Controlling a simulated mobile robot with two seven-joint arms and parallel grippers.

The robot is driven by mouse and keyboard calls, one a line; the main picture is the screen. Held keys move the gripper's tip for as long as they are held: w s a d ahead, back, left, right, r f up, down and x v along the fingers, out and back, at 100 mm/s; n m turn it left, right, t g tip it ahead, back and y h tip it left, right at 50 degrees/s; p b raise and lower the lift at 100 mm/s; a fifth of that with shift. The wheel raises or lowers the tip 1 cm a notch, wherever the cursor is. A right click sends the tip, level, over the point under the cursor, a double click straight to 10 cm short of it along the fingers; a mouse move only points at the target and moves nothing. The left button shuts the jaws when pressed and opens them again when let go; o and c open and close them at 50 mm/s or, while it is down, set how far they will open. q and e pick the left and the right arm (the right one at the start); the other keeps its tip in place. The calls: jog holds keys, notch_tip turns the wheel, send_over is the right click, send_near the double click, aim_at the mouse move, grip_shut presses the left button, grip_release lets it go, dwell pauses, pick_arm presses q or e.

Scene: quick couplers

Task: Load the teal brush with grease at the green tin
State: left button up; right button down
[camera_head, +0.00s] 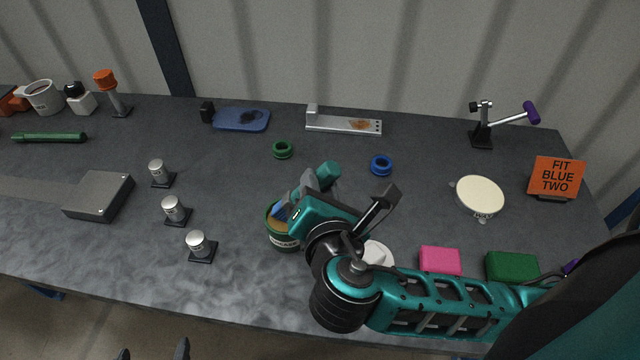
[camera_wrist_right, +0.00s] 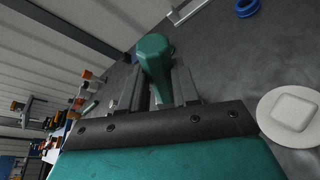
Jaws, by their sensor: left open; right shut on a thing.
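My right gripper (camera_head: 302,190) is shut on the teal brush (camera_head: 328,174), whose thick handle end sticks out past the fingers. The handle also shows between the fingers in the right wrist view (camera_wrist_right: 156,62). The green tin (camera_head: 284,241) stands upright on the bench, with tan grease showing in its mouth. The gripper is over the tin, and a small blue part shows beside the fingers at the tin's mouth. The bristles are hidden, so I cannot tell how deep they sit. My left gripper (camera_head: 153,351) is open and empty at the bottom edge.
A white round piece (camera_head: 378,254) lies right of the tin, partly behind my right arm. Green (camera_head: 283,150) and blue (camera_head: 381,165) rings lie behind. Several silver couplers (camera_head: 174,209) stand left. An orange sign (camera_head: 556,178) reads "FIT BLUE TWO". Pink (camera_head: 440,261) and green (camera_head: 512,267) blocks lie front right.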

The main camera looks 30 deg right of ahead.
aim_at(320, 168)
jog(key=shift+r+p, duration=1.3)
jog(key=shift+p, duration=0.1)
notch_tip(320, 168, up, 2)
jog(key=shift+p, duration=1)
notch_tip(320, 168, up, 2)
jog(key=shift+r, duration=0.1)
jog(key=shift+w+d+n+y, duration=0.2)
jog(key=shift+w+n+y, duration=0.2)
jog(key=shift+w, duration=0.05)
jog(key=shift+w+d+r+n+t+y, duration=0.15)
jog(key=shift+w+d+r+n+y, duration=0.15)
jog(key=shift+w+n+y, duration=0.3)
jog(key=shift+w+d+r+n+t+y, duration=0.1)
jog(key=shift+w+d+r+n+y, duration=0.1)
jog(key=shift+w+d+n+y, duration=0.4)
jog(key=shift+w+d+r+n+t+y, duration=0.2)
jog(key=shift+w+r+n+y, duration=0.1)
jog(key=shift+w+y, duration=0.45)
